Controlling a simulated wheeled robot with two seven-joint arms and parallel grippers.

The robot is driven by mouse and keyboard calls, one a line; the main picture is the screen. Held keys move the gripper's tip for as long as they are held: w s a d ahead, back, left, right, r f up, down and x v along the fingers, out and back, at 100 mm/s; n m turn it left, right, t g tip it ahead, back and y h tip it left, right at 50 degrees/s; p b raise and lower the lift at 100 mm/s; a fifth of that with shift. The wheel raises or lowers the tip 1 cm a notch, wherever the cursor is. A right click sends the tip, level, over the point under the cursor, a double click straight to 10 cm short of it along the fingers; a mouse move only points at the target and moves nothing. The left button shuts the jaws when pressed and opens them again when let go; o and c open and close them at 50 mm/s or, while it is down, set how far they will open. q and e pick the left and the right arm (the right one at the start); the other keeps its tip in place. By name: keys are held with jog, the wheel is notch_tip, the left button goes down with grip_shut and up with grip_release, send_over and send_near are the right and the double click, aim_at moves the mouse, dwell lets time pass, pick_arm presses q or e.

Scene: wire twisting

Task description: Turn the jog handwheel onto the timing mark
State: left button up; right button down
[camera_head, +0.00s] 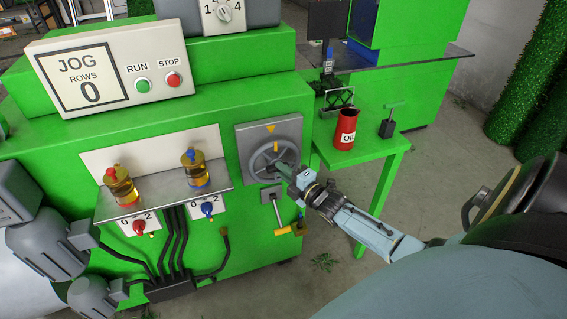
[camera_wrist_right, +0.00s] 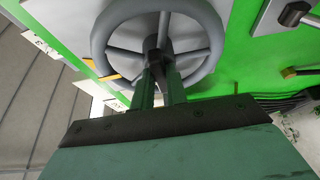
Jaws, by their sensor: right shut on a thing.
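The grey spoked handwheel (camera_head: 258,161) is mounted on a grey plate (camera_head: 289,127) on the green machine's front. A yellow triangular timing mark (camera_head: 271,129) sits on the plate just above the wheel. My right gripper (camera_head: 283,170) reaches the wheel from the lower right and covers part of its rim. In the right wrist view the wheel (camera_wrist_right: 205,68) fills the top, and the green fingers (camera_wrist_right: 158,78) are shut on a dark grip (camera_wrist_right: 152,52) in front of the hub. A yellow strip (camera_wrist_right: 112,78) shows by the rim. My left gripper is not in view.
A T-handle (camera_head: 279,215) with a yellow grip sticks out below the wheel. A red oil can (camera_head: 345,130) stands on a green side table (camera_head: 370,150) at right. Two amber oilers (camera_head: 121,187) stand on a shelf at left. The JOG display (camera_head: 80,80) reads 0.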

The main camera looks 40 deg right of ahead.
jog(key=c, duration=1.4)
grip_release()
jog(key=shift+s, duration=0.1)
jog(key=s+p, duration=0.1)
jog(key=s, duration=1.2)
jog(key=shift+s+d, duration=0.15)
jog(key=shift+d, duration=0.05)
jog(key=s+a+f+m+g, duration=0.25)
jog(key=s+f, duration=0.25)
jog(key=f, duration=0.4)
jog(key=s+a+f+m+g+h, duration=0.15)
jog(key=s+f+m+g, duration=0.25)
jog(key=f, duration=0.5)
jog(key=s+a+f+m+g, duration=0.3)
jog(key=s+f+m, duration=0.15)
jog(key=f, duration=0.35)
jog(key=s+a+f+m+g, duration=0.2)
jog(key=s+a+f, duration=0.3)
jog(key=s, duration=0.5)
jog(key=s+a+f+m+g, duration=0.3)
jog(key=s+a+f+g, duration=0.2)
jog(key=s, duration=0.5)
jog(key=shift+s+a+f+y, duration=0.3)
jog(key=shift+a+f+y, duration=0.15)
jog(key=shift+f, duration=0.15)
